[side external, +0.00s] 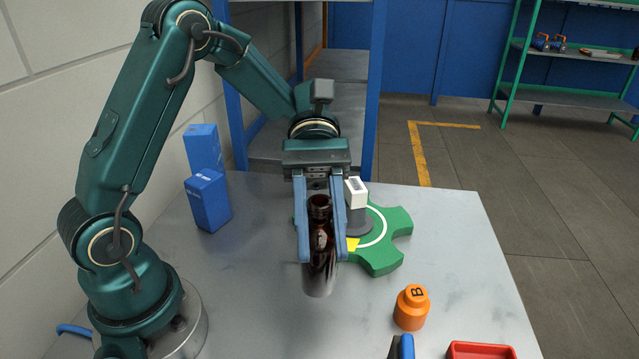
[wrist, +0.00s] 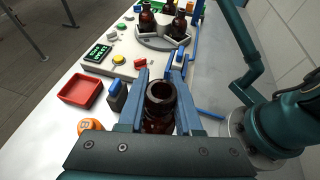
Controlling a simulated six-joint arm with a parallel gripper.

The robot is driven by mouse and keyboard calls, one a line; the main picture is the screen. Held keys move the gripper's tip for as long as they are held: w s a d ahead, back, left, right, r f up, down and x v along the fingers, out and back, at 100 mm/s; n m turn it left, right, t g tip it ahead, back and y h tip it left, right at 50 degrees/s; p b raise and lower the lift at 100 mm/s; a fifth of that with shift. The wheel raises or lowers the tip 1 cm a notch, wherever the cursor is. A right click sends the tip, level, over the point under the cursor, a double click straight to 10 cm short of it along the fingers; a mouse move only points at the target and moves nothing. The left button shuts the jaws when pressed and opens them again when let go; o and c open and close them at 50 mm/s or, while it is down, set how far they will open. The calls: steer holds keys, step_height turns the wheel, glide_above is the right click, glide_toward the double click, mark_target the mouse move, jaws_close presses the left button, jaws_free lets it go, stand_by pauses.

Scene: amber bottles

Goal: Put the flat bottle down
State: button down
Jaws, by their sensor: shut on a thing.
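The amber bottle (side external: 319,236), dark brown and glossy with an open neck, is upright between the blue fingers of my gripper (side external: 321,256). The fingers are shut on its sides. Its base shows below the fingertips over the grey table; I cannot tell whether it touches the top. In the wrist view the bottle's open mouth (wrist: 161,91) faces the camera between the fingers, and its lower body is mostly hidden.
A green star-shaped wheel (side external: 387,258) lies behind the bottle, with a white box (side external: 356,192) nearby. Blue boxes (side external: 208,200) stand left. An orange weight (side external: 411,307) and red tray (side external: 481,351) are front right. A carousel (wrist: 163,42) holds amber bottles.

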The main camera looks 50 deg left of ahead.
steer(key=s+d+f, duration=0.2)
steer(key=d+f, duration=0.5)
steer(key=f, duration=0.1)
steer(key=shift+f, duration=0.25)
steer(key=shift+s, duration=0.1)
steer(key=c, duration=0.6)
jaws_free()
steer(key=shift+f, duration=0.1)
